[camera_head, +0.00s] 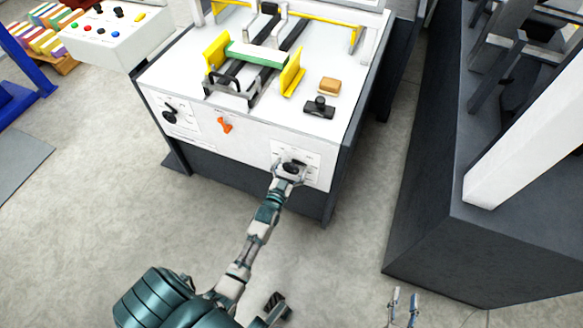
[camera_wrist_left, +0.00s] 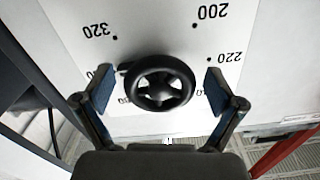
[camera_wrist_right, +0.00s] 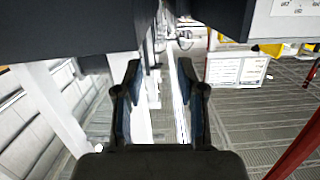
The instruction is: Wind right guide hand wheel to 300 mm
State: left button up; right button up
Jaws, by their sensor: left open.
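The right guide hand wheel (camera_head: 292,168) is a black wheel on a white dial plate, low on the right of the machine's front panel. My left gripper (camera_head: 288,174) is at it, partly covering it. In the left wrist view the spoked wheel (camera_wrist_left: 160,85) lies between the two open fingers (camera_wrist_left: 160,88), with gaps on both sides. The dial plate (camera_wrist_left: 150,30) appears upside down, with 320, 200 and 220 readable; other marks are hidden by the wheel. A dark piece sticks out at the wheel's left; its reading is unclear. My right gripper (camera_head: 403,308) is open and empty, low over the floor.
A second black hand wheel (camera_head: 170,116) and an orange lever (camera_head: 225,125) are left on the panel. Yellow guides (camera_head: 292,75), a tan block (camera_head: 329,86) and a black part (camera_head: 320,107) are on top. A dark machine (camera_head: 470,240) stands right; floor lies between.

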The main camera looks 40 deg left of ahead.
pick_arm(q)
jog(key=c, duration=1.2)
jog(key=shift+o, duration=0.2)
jog(key=shift+r+p, duration=0.1)
jog(key=shift+p, duration=0.35)
jog(key=shift+n, duration=0.3)
pick_arm(e)
jog(key=shift+s+d+f+g+h, duration=0.2)
jog(key=shift+s+f+g, duration=0.1)
jog(key=shift+f+g, duration=0.25)
jog(key=shift+s+d+f+g+h, duration=0.15)
jog(key=shift+s+f+g+h, duration=0.1)
jog(key=shift+f+g, duration=0.3)
jog(key=shift+f, duration=0.1)
pick_arm(q)
jog(key=o, duration=1.2)
jog(key=shift+c, duration=0.2)
jog(key=v, duration=1.2)
jog(key=shift+f, duration=0.25)
